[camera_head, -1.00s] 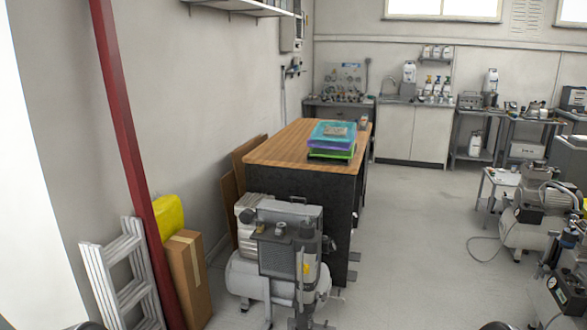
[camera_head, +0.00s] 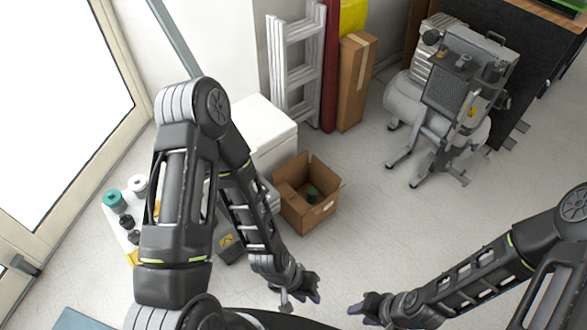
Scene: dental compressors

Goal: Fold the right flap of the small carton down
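The small carton (camera_head: 305,215) is a brown open-topped box on the floor, just right of a white cabinet. Its flaps stand up or lean outward around the opening, and the right flap (camera_head: 327,188) leans out to the right. A dark green item (camera_head: 312,194) shows inside. My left gripper (camera_head: 300,296) is in front of and below the carton in the picture, apart from it, with its fingers spread and empty. My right gripper (camera_head: 362,311) is further right, also apart from the carton; its finger gap is not clear.
A white cabinet (camera_head: 264,135) stands behind left of the carton. A ladder (camera_head: 297,65), a tall carton (camera_head: 355,80) and a grey compressor (camera_head: 450,95) stand behind. Jars (camera_head: 115,200) stand at left. Floor right of the carton is clear.

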